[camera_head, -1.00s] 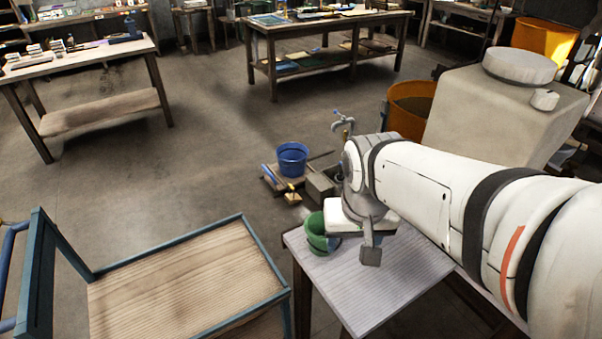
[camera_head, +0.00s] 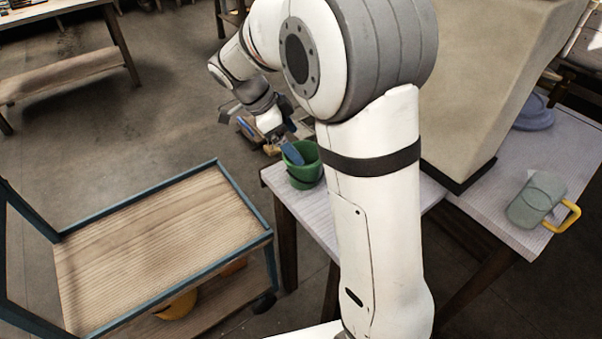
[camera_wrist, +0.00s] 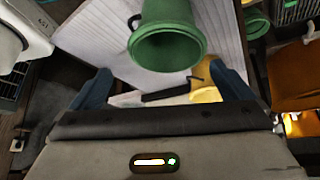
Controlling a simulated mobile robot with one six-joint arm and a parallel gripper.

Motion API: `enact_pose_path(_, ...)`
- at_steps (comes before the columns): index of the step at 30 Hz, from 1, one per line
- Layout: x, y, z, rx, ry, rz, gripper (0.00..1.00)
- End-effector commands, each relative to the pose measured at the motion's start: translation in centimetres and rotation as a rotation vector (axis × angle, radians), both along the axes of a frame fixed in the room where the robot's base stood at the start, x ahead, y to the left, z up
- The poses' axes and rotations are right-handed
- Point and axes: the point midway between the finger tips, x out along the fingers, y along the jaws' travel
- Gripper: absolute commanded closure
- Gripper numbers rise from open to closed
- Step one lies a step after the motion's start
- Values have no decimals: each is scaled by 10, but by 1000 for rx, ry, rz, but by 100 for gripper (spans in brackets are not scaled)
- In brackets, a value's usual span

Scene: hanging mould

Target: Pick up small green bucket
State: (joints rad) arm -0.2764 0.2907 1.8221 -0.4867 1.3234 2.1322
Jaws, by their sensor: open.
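The green bucket (camera_head: 305,172) stands on the left end of the pale table in the head view, partly behind my arm. My gripper (camera_head: 290,150) is at its left rim, and one blue finger shows against its mouth. In the wrist view the green bucket (camera_wrist: 168,45) lies at the top centre, its round mouth facing the camera. My gripper (camera_wrist: 162,85) is open there, with blue fingers apart at left and right. The bucket lies in line with the gap, and I cannot tell whether a finger touches it. Another green round thing (camera_wrist: 256,23) shows at the upper right.
A blue-framed wooden cart (camera_head: 150,245) stands left of the pale table (camera_head: 315,215). A large beige block (camera_head: 490,80) and a glass jug with a yellow handle (camera_head: 537,200) are on the right. A yellow object (camera_wrist: 206,93) lies near the right finger in the wrist view.

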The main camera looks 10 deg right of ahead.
Motion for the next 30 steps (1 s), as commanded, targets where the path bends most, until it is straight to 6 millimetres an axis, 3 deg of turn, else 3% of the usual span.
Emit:
enact_pose_path(7, 10, 1, -17, -48, -46, -85, 0)
enact_pose_path(21, 1, -36, -66, -48, -43, -88, 0)
enact_pose_path(30, 0, -41, -73, -46, -47, -86, 0)
